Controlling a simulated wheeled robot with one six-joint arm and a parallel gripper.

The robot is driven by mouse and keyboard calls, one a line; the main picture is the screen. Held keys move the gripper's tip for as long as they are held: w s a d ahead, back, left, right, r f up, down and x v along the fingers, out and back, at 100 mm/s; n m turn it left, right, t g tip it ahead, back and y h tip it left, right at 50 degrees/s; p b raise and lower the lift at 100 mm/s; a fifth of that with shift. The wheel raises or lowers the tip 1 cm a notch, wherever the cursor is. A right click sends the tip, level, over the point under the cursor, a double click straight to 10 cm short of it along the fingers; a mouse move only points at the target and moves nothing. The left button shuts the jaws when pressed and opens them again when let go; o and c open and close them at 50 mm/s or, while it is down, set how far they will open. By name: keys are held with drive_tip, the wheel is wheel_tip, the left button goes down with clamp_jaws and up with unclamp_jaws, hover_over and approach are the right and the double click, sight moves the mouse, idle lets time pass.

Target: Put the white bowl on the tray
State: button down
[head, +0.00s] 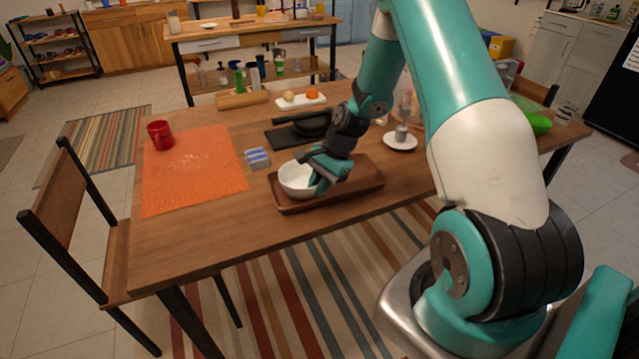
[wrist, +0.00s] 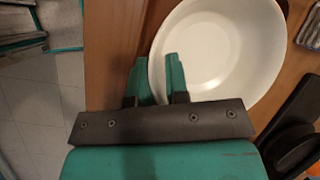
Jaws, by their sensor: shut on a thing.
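The white bowl (head: 295,181) is upright at the left end of the brown wooden tray (head: 365,184), in the head view. It also fills the upper middle of the wrist view (wrist: 220,50). My gripper (head: 322,178) is at the bowl's right side and shut on its rim. In the wrist view my gripper's fingers (wrist: 158,80) straddle the rim, one outside and one inside. The bowl appears over the tray, but I cannot tell whether its base touches it. My gripper and wrist hide part of the tray.
An orange placemat (head: 195,180) with a red mug (head: 160,135) lies to the left. A blue-and-white packet (head: 257,158) sits near the tray. A black board (head: 290,138) is behind it, and a white saucer (head: 400,143) holds a small cup. The table's front left is clear.

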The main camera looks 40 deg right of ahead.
drive_tip(key=shift+f, duration=0.1)
drive_tip(key=c, duration=1)
unclamp_jaws()
drive_tip(key=shift+c, duration=0.2)
drive_tip(key=v, duration=1.7)
drive_tip(key=shift+d+r+p, duration=0.15)
drive_tip(key=shift+r+p, duration=0.1)
drive_tip(key=shift+p, duration=0.1)
drive_tip(key=s+a+r+n+p, duration=0.1)
drive_tip(key=a+r+n, duration=0.2)
drive_tip(key=a, duration=0.3)
drive_tip(key=s+a+r+n, duration=0.1)
drive_tip(key=a+r+n, duration=0.2)
drive_tip(key=a, duration=0.3)
drive_tip(key=s+a+r+n+p, duration=0.1)
drive_tip(key=s+a+r+n, duration=0.1)
drive_tip(key=a+r+n, duration=0.3)
drive_tip(key=s+a+r+n+g+p, duration=0.1)
drive_tip(key=s+a+r+n, duration=0.1)
drive_tip(key=s+a+n, duration=1)
drive_tip(key=s+a, duration=0.3)
drive_tip(key=s, duration=0.2)
drive_tip(key=shift+r+h+p, duration=0.3)
